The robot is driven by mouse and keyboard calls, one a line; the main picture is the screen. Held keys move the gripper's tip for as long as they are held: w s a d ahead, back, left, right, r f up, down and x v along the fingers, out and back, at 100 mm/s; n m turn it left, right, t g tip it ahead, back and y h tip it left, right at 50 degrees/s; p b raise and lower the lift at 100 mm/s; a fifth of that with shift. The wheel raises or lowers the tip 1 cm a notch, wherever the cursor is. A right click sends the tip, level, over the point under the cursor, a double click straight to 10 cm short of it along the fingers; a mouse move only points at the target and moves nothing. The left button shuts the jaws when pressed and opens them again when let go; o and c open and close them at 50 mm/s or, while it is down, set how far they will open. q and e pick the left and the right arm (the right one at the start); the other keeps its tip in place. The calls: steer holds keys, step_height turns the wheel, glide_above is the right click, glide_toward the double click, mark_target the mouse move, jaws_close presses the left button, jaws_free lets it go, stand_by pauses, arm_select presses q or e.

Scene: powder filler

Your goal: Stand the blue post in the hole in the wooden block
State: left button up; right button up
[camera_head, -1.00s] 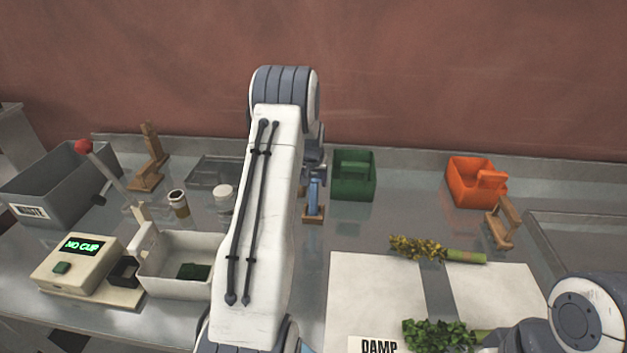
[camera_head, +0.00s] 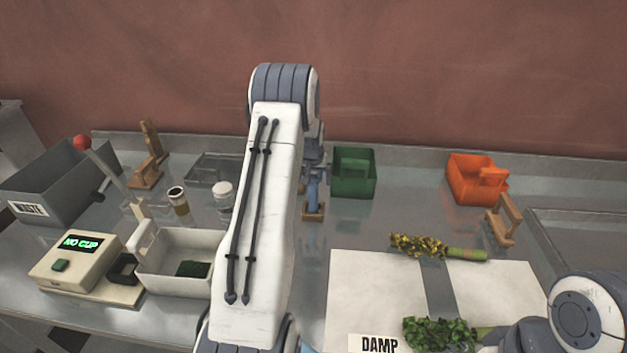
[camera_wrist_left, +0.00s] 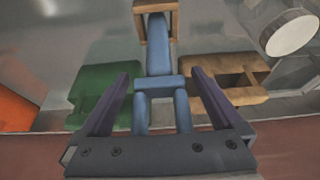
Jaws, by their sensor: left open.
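The blue post (camera_head: 312,198) stands upright at the wooden block (camera_head: 313,216), just right of my left arm in the head view. In the left wrist view the post (camera_wrist_left: 158,45) has a crossbar and two prongs, and its far end lies inside the square outline of the wooden block (camera_wrist_left: 141,25). It looks seated in the hole, but the depth is hidden. My left gripper (camera_wrist_left: 161,76) is open, its dark fingers apart on either side of the post's crossbar and prongs, with gaps visible. In the head view the arm partly hides this gripper (camera_head: 314,163). My right gripper is not in view.
A green bin (camera_head: 353,176) stands close right of the post, an orange bin (camera_head: 478,182) farther right. A white jar (camera_head: 222,190) and a cream tray (camera_head: 182,287) are left of my arm. A white mat (camera_head: 375,290) with plant bunches lies front right.

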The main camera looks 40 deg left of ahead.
arm_select(q)
steer(key=b+v, duration=0.3)
steer(key=v, duration=0.7)
steer(key=s+d+r+m+g+h, duration=0.1)
steer(key=s+d+m, duration=0.25)
steer(key=d, duration=1.15)
steer(key=s+d+r+m+h, duration=0.1)
steer(key=s+d+m+h, duration=0.3)
steer(key=d, duration=1.1)
steer(key=s+d+f+m+g, duration=0.1)
steer(key=s+d+m, duration=0.2)
steer(key=s, duration=0.9)
steer(key=s+d+f+m+g+y+b, duration=0.1)
steer(key=s+d+m, duration=0.2)
steer(key=s+d, duration=0.5)
steer(key=s, duration=0.5)
steer(key=shift+s+g+y+b, duration=0.2)
steer(key=shift+g+y+b, duration=0.1)
steer(key=shift+g, duration=0.1)
steer(key=shift+f, duration=0.1)
